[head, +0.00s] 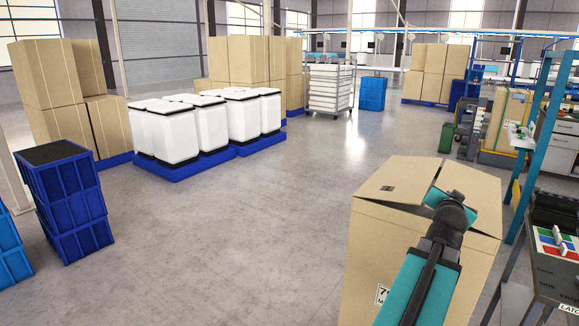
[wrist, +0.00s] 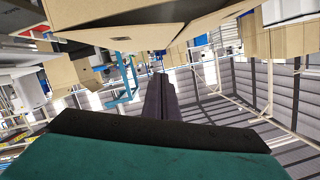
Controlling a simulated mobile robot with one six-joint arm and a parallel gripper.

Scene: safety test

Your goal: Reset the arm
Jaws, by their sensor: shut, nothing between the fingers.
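My arm (head: 425,265), teal and black, reaches up from the lower edge in the head view, in front of a large cardboard box (head: 375,235) with its top flaps partly raised. The arm's far end overlaps the box top, and my fingers cannot be made out there. In the wrist view my gripper (wrist: 160,90) shows as two dark fingers closed together, with nothing between them. The picture there is turned over, with the box (wrist: 120,32) along the upper edge. I cannot tell whether the arm touches the box.
A workbench with a black bin (head: 555,215) and a teal frame (head: 540,140) stands close on the right. Blue crates (head: 75,200) are stacked at the left. White containers (head: 165,130) stand on blue pallets farther back. The middle floor (head: 250,230) is clear.

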